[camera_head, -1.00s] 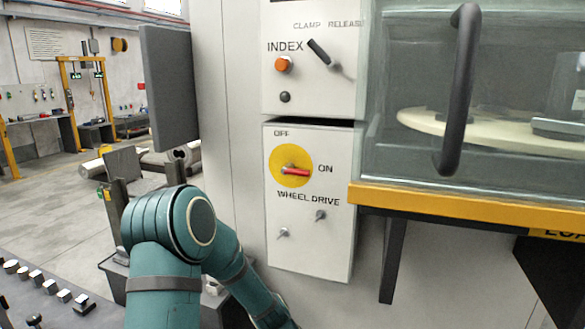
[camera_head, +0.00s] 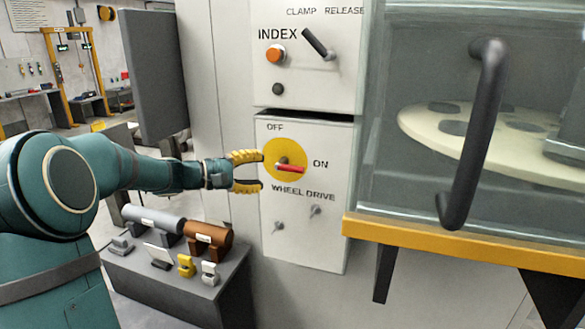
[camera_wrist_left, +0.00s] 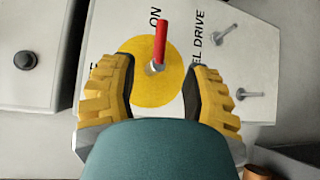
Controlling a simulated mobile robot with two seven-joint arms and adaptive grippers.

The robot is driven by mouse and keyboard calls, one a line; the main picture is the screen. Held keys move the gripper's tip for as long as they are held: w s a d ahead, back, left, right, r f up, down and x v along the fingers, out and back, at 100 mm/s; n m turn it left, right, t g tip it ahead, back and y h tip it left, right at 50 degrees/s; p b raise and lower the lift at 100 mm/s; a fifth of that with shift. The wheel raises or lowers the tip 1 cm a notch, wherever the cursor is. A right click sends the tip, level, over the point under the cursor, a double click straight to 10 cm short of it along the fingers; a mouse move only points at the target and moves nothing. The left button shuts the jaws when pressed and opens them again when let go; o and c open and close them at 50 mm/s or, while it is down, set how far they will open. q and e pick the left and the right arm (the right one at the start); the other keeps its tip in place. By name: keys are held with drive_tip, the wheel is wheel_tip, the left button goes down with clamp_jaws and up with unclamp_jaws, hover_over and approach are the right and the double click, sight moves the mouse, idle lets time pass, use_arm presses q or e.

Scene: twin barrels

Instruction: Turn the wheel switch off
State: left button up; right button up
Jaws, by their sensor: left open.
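The wheel drive switch is a yellow disc (camera_head: 272,151) with a red-tipped lever (camera_head: 290,169) on a pale panel (camera_head: 335,225). The lever points right, toward the ON label; OFF is printed above the disc. My left gripper (camera_head: 256,171) is open at the disc's left side, its yellow fingers pointing at the panel. In the left wrist view the open fingers (camera_wrist_left: 158,88) stand on either side of the disc (camera_wrist_left: 145,92), and the red lever (camera_wrist_left: 160,42) lies beyond and between them, not gripped. My right gripper is not in view.
Above is another panel with an orange INDEX button (camera_head: 275,53) and a black clamp lever (camera_head: 319,44). Two small toggles (camera_head: 278,226) sit below the switch. A glass door with a dark handle (camera_head: 474,130) and a yellow ledge (camera_head: 450,243) stand right. A grey bench (camera_head: 180,285) holds small parts.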

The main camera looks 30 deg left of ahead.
sight(289, 169)
use_arm(q)
drive_tip(key=p+x, duration=0.1)
drive_tip(key=x, duration=0.8)
drive_tip(key=shift+w+d+f, duration=0.1)
drive_tip(key=shift+w+d, duration=0.1)
drive_tip(key=shift+w, duration=0.1)
clamp_jaws()
